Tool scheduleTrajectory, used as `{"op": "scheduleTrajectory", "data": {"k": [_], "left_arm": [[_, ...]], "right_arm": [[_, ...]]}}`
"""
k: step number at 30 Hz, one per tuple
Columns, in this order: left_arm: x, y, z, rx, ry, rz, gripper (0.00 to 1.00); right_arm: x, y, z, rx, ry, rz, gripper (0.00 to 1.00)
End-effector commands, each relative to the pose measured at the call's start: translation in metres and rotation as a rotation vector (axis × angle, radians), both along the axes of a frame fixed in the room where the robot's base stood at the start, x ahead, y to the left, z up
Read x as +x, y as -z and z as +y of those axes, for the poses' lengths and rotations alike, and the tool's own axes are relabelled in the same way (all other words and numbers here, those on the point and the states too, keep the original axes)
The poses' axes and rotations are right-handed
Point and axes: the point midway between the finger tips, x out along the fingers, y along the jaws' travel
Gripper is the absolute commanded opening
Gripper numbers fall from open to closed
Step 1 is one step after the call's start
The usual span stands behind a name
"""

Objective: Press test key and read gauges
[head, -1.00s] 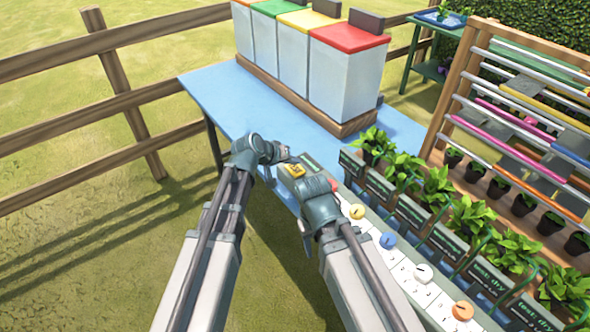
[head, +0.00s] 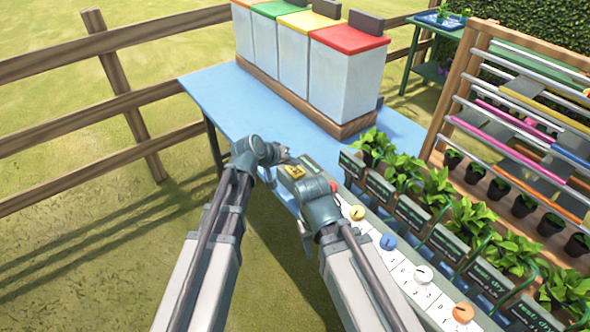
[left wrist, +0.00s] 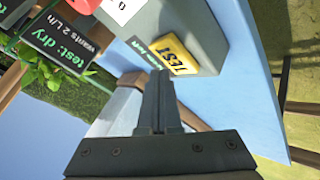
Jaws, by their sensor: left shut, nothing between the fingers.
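The yellow TEST key (head: 294,171) is on the far end of the grey control strip (head: 377,228); it shows large in the left wrist view (left wrist: 173,55). My left gripper (head: 290,159) is shut and empty, its fingertips close to the key. In the left wrist view the fingertips (left wrist: 158,78) appear just below the key; I cannot tell whether they touch. My right gripper (head: 305,238) is near the strip's left side, mostly hidden by its wrist. A dark plant sign (head: 490,274) reads "test: dry"; another in the left wrist view (left wrist: 58,45) adds "wants 2 L/h".
Orange, blue and white knobs (head: 388,241) sit along the strip beside numbered scales. Potted plants (head: 438,190) line its right side. Lidded bins (head: 345,75) stand at the back of the blue table (head: 222,95). A slatted rack (head: 455,90) stands right. Grass is open at left.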

Motion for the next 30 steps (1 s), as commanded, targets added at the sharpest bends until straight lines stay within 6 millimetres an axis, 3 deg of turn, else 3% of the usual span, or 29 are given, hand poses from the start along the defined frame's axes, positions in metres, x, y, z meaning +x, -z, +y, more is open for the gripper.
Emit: {"op": "scheduleTrajectory", "data": {"k": [30], "left_arm": [[0.0000, 0.0091, 0.0000, 0.000, 0.000, 0.000, 0.00]], "right_arm": [[0.0000, 0.0091, 0.0000, 0.000, 0.000, 0.000, 0.50]]}}
